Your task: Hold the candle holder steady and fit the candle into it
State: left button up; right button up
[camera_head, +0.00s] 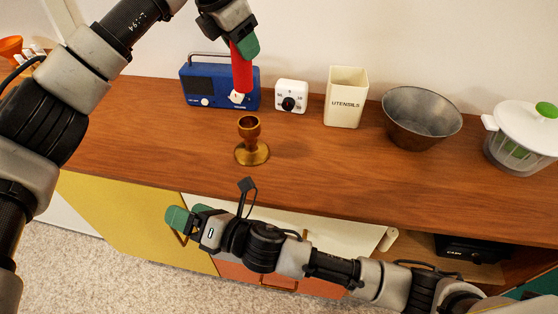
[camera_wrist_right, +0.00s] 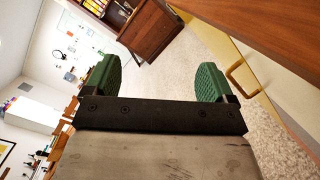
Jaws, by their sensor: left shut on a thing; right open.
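The brass candle holder (camera_head: 251,153) stands upright on the wooden counter, its cup facing up and empty. The red candle (camera_head: 242,72) hangs from my left gripper (camera_head: 243,47), which is shut on its upper end. The candle is nearly upright, slightly tilted, above and behind the holder, apart from it in the picture. My right gripper (camera_head: 184,220) is in front of the counter edge, left of and nearer than the holder, not touching it. In the right wrist view this gripper (camera_wrist_right: 158,82) is open and empty, its green pads wide apart.
A blue radio (camera_head: 196,86), a white timer (camera_head: 291,96), a cream utensils box (camera_head: 346,97), a metal bowl (camera_head: 422,117) and a salad spinner (camera_head: 522,136) line the back of the counter (camera_head: 330,165). Counter around the holder is clear. Cabinet doors (camera_head: 118,213) lie below.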

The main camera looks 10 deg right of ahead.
aim_at(255, 137)
jog(key=w+d+r+n+t+h, duration=0.1)
jog(key=w+d+t+h, duration=0.1)
jog(key=d, duration=0.4)
jog(key=w+d+r+n+t+h, duration=0.1)
jog(key=w+d+n+t+h, duration=0.1)
jog(key=w+d, duration=0.2)
jog(key=w+d+r+n+t+h, duration=0.1)
jog(key=w+d+t+h, duration=0.1)
jog(key=d, duration=0.6)
jog(key=shift+w+d+h, duration=0.25)
jog(key=shift+w+h, duration=0.15)
jog(key=shift+w+d, duration=0.15)
jog(key=shift+w, duration=0.05)
jog(key=x, duration=1.1)
jog(key=shift+w+r, duration=0.15)
jog(key=shift+w, duration=0.3)
jog(key=shift+c, duration=0.3)
jog(key=c, duration=1.1)
pick_arm(q)
jog(key=shift+f, duration=0.1)
notch_tip(255, 137, down, 6)
jog(key=shift+r, duration=0.1)
